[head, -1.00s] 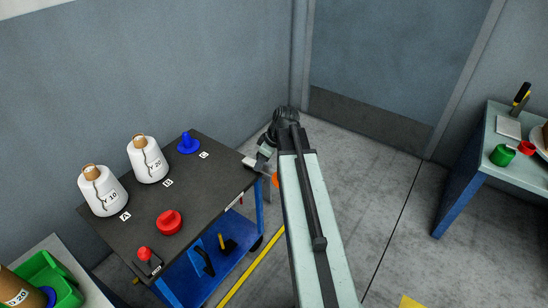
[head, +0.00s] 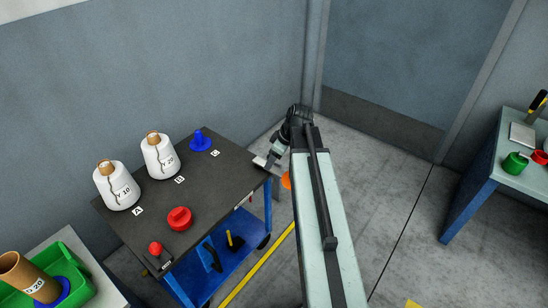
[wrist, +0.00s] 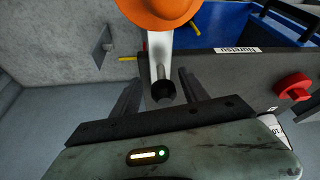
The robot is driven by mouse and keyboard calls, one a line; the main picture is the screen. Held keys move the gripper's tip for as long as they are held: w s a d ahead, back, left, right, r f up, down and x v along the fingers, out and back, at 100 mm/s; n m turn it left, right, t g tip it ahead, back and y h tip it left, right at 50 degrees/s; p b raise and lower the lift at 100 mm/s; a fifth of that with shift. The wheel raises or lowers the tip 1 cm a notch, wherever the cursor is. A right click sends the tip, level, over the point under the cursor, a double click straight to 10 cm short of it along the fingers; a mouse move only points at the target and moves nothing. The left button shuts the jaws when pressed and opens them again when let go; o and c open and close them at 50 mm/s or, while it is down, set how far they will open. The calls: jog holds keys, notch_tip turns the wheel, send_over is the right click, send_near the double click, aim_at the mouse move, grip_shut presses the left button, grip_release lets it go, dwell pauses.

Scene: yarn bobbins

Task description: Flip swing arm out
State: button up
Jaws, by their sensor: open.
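A pale metal bar with a dark round end (wrist: 162,92), apparently the swing arm, shows in the wrist view below an orange round part (wrist: 160,12). My gripper (wrist: 158,95) is open, with one dark finger on each side of the bar's end; I cannot tell whether they touch it. In the head view, the orange part (head: 286,180) is mostly hidden behind my arm, beside the right end of the dark-topped cart (head: 225,185). My gripper is small and hard to make out there.
Two white yarn bobbins (head: 117,188) (head: 160,157), a blue peg (head: 200,141) and a red knob (head: 179,218) are on the cart. A green bin (head: 95,285) stands at lower left, a pale table (head: 500,178) at right.

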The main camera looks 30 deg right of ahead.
aim_at(278, 169)
jog(key=p+v, duration=0.4)
jog(key=v, duration=0.1)
jog(key=shift+s+d+r, duration=0.15)
jog(key=shift+r, duration=0.2)
jog(key=shift+r, duration=0.1)
